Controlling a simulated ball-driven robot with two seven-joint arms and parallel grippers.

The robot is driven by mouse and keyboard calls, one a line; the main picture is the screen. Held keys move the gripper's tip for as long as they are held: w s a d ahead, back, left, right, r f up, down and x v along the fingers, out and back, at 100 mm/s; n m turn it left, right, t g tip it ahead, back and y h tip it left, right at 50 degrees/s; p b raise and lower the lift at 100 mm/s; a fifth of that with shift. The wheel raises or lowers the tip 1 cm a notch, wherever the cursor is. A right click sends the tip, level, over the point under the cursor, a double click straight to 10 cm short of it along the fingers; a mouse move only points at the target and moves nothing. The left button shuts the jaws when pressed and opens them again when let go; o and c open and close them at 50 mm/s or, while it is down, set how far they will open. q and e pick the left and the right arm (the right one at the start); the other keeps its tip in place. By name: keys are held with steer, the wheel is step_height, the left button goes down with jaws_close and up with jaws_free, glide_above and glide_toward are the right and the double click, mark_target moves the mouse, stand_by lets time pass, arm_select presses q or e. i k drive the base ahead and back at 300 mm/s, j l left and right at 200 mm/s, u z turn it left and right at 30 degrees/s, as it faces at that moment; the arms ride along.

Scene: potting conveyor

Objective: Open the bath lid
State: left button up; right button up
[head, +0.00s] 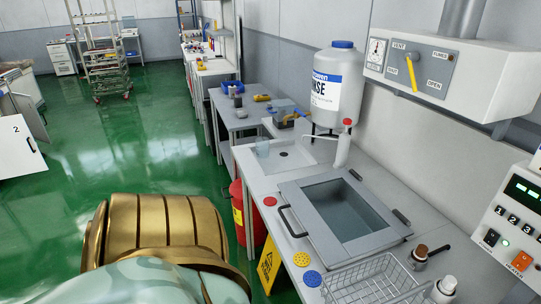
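The bath (345,216) is set into the bench right of centre. Its flat grey lid frame (313,230) lies level with the bench top around a blue-grey middle, and looks shut. I cannot tell whether that middle is a clear pane or an opening. A black bar handle (285,222) stands at the lid's left edge. Two black fittings, perhaps hinges, show along the right edge, one at the back (355,175) and one at the front (402,217). Neither gripper is in view, and nothing is seen touching the handle.
A wire basket (375,282) stands in front of the bath. Yellow (301,259), blue (312,279) and red (270,201) discs lie along the bench's left edge. A vent box (455,75) overhangs the right. A yellow sign (268,265) stands beside the bench.

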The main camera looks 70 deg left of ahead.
mark_target(333, 252)
steer(key=l+u, duration=0.1)
steer(key=u, duration=0.35)
steer(key=k+u, duration=0.1)
steer(key=u, duration=0.35)
steer(key=k+u, duration=0.1)
steer(key=u, duration=0.35)
steer(key=k+l+u, duration=0.1)
steer(key=u, duration=0.35)
